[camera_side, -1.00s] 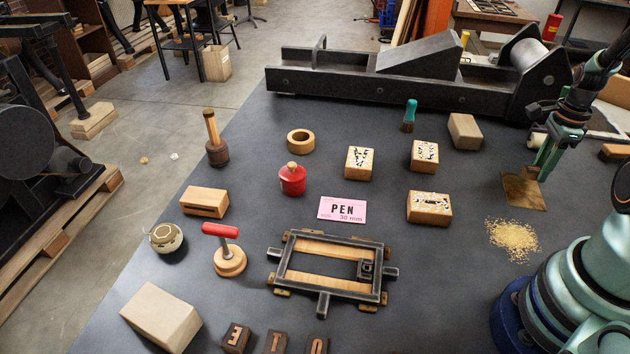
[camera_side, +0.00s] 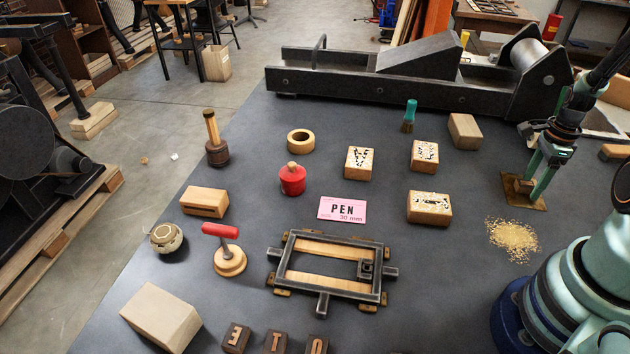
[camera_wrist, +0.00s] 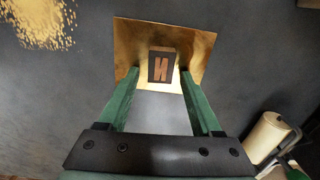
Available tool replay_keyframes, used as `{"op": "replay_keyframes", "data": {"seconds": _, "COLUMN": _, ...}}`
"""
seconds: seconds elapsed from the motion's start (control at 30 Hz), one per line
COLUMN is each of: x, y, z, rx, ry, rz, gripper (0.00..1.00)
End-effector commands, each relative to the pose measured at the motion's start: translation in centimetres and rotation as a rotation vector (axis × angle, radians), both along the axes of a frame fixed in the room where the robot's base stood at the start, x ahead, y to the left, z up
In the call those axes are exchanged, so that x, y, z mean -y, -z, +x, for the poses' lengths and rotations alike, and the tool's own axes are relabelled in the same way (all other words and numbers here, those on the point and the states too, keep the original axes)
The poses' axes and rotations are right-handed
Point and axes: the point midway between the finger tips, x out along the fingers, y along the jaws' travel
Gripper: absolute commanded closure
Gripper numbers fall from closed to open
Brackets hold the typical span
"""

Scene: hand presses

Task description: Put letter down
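A small dark letter block (camera_wrist: 161,68) with a copper-coloured N-like face stands on a square brass sheet (camera_wrist: 205,48). In the side view the block (camera_side: 524,186) is a small brown shape on the sheet (camera_side: 541,207) at the right. My gripper (camera_wrist: 160,72) is open, with one green finger on each side of the block. A gap shows between each finger and the block in the wrist view. In the side view my gripper (camera_side: 522,183) is low over the sheet. Whether the fingertips touch the sheet is unclear.
Golden grains (camera_side: 513,238) lie in front of the sheet. Other letter blocks (camera_side: 275,342) are at the front edge. A long press (camera_side: 400,88) spans the back.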

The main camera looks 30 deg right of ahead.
Motion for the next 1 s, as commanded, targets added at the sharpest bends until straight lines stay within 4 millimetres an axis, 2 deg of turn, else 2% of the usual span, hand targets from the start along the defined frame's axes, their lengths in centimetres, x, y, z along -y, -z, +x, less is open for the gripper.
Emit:
{"op": "replay_keyframes", "data": {"seconds": 0.23, "x": 0.0, "y": -0.1, "z": 0.0, "rx": 0.001, "ry": 0.0, "rz": -0.001, "gripper": 0.34}}
{"op": "replay_keyframes", "data": {"seconds": 0.37, "x": 0.1, "y": -1.1, "z": 0.0, "rx": 0.001, "ry": 0.0, "rz": -0.003, "gripper": 0.34}}
{"op": "replay_keyframes", "data": {"seconds": 0.47, "x": 0.1, "y": -2.6, "z": 0.1, "rx": 0.004, "ry": 0.0, "rz": -0.005, "gripper": 0.34}}
{"op": "replay_keyframes", "data": {"seconds": 0.8, "x": 0.1, "y": -9.2, "z": 0.1, "rx": 0.004, "ry": 0.0, "rz": -0.005, "gripper": 0.34}}
{"op": "replay_keyframes", "data": {"seconds": 1.0, "x": 0.1, "y": -11.6, "z": 0.0, "rx": 0.001, "ry": 0.0, "rz": -0.003, "gripper": 0.34}}
